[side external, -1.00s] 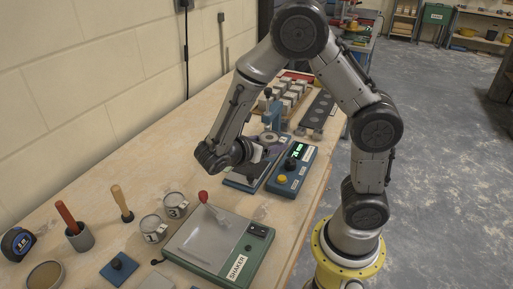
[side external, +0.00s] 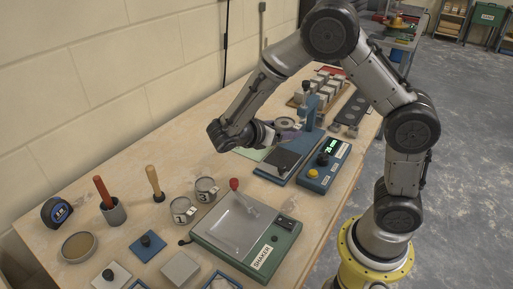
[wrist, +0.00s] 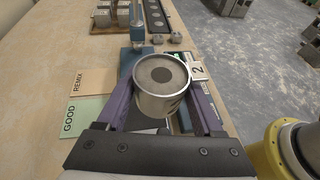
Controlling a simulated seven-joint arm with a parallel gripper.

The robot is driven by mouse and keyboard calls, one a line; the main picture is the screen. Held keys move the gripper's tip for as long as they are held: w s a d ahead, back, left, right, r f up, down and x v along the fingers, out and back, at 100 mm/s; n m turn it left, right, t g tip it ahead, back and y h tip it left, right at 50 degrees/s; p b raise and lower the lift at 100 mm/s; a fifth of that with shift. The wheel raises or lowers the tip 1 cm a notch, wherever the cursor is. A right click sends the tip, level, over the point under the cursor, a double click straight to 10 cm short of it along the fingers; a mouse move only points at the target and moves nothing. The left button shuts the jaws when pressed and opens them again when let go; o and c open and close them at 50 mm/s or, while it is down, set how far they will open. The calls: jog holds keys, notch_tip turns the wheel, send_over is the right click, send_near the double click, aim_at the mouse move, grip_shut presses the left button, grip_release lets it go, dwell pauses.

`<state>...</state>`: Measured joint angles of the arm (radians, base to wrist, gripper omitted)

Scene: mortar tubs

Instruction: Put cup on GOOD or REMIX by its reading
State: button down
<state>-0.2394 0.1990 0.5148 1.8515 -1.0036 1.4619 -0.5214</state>
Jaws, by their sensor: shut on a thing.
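My gripper (wrist: 163,84) is shut on a round metal cup (wrist: 160,107), held upright between its purple fingers; a tag "2" shows at its right. The cup's contents are grey with a dark round spot in the middle. In the side view my gripper (side external: 284,130) is left of the blue tester (side external: 325,168), whose green display seems to read about 26 mm, though small. The green GOOD mat (wrist: 82,117) and tan REMIX mat (wrist: 94,82) lie left of the cup in the wrist view, both bare where visible. The cup is apart from both.
Cups 1 (side external: 183,211) and 3 (side external: 206,190) stand by the shaker (side external: 240,222). A blue post (wrist: 138,32) rises beyond the held cup. Grey blocks (side external: 323,85) sit on a rack at the back. The bench left of the mats is clear.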

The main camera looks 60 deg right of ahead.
jog(key=w+d+f, duration=0.1)
jog(key=w+f, duration=0.2)
jog(key=w, duration=0.1)
jog(key=w+d+f, duration=0.2)
jog(key=w+f, duration=0.1)
jog(key=w, duration=0.1)
jog(key=w+d+f, duration=0.1)
jog(key=w+f, duration=0.2)
jog(key=w, duration=0.1)
jog(key=shift+w+d+f, duration=0.1)
jog(key=shift+d+f, duration=0.1)
jog(key=shift+d, duration=0.1)
jog(key=shift+w+f, duration=0.1)
jog(key=shift+f, duration=1.55)
jog(key=shift+c, duration=0.2)
grip_release()
jog(key=shift+f, duration=0.15)
